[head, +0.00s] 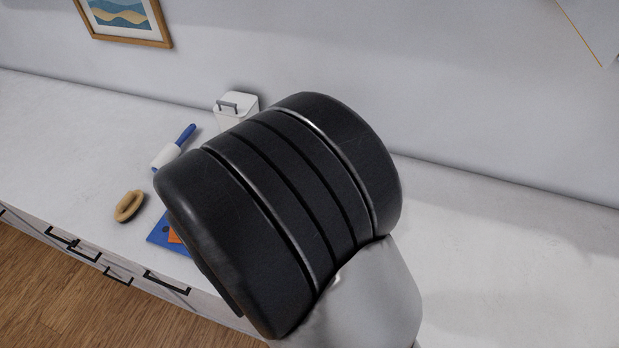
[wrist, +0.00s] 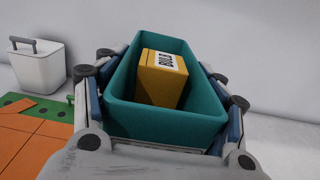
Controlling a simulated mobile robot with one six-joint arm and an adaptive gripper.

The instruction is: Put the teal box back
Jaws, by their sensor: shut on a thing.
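The teal box (wrist: 160,123) is an open-topped tray in the wrist view. The surface beneath the box is hidden in the wrist view. In the head view my black arm link covers the middle of the picture and hides the gripper and the teal box.
A white lidded bin (head: 236,112) stands near the wall on the white counter (head: 70,120). A blue-handled roller (head: 174,147), a wooden brush (head: 129,206) and a blue and orange flat item (head: 163,234) lie left of my arm. The counter's right stretch (head: 510,250) looks clear.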

